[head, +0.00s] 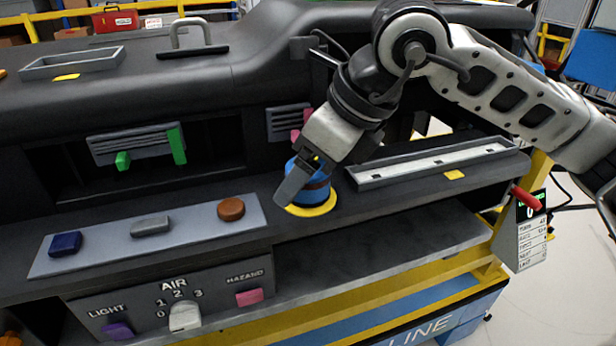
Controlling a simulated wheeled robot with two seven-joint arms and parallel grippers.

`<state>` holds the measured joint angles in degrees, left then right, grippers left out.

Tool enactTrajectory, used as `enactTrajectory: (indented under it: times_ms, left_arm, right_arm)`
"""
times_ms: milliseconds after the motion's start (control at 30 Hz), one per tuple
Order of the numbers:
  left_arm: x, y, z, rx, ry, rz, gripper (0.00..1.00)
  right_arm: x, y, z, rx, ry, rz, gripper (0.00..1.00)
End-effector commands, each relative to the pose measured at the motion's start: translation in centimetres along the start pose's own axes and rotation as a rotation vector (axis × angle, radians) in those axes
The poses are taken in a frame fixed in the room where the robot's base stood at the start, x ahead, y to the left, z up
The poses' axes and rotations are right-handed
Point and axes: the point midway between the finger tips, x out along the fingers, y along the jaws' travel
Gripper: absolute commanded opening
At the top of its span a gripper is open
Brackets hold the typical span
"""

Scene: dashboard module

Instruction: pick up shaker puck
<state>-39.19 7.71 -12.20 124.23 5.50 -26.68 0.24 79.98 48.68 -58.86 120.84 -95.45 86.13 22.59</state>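The shaker puck (318,189), a short blue cylinder with a reddish-brown band, stands on a yellow ring (325,208) on the dark dashboard ledge. My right gripper (300,182) reaches down to it from the upper right. One grey finger crosses the front left of the puck and hides part of it. The other finger is mostly hidden, so I cannot tell whether the fingers touch or grip the puck. My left gripper is not in view.
A long grey tray (362,180) lies right of the puck. A grey strip (100,255) with blue, grey and brown buttons lies left. Vents (130,147) with green tabs stand behind. Below are a control panel (140,308) and an empty dark shelf (390,245). A red handle (526,198) juts out at right.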

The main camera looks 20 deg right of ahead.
Motion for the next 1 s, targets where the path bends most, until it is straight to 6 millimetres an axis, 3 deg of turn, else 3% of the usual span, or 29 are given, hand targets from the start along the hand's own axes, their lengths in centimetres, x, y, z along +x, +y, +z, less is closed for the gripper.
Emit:
enactTrajectory:
  times_ms: [33, 200, 267, 667, 1000]
  left_arm:
    - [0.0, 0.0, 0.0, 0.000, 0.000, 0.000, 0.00]
    - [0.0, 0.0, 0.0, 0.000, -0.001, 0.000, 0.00]
    - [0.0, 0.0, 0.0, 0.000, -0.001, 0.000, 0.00]
    - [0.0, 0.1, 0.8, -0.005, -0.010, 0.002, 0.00]
    - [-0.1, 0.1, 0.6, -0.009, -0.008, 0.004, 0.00]
  right_arm:
    - [0.0, 0.0, 0.0, 0.000, 0.000, 0.000, 0.74]
    - [0.0, 0.0, 0.0, 0.000, 0.000, 0.000, 0.27]
    - [-0.1, 0.0, 0.0, 0.000, 0.000, 0.000, 0.14]
    - [-0.8, 0.2, 0.2, -0.001, -0.006, -0.001, 0.13]
    - [-4.8, 0.3, 2.6, 0.000, -0.008, -0.002, 0.13]
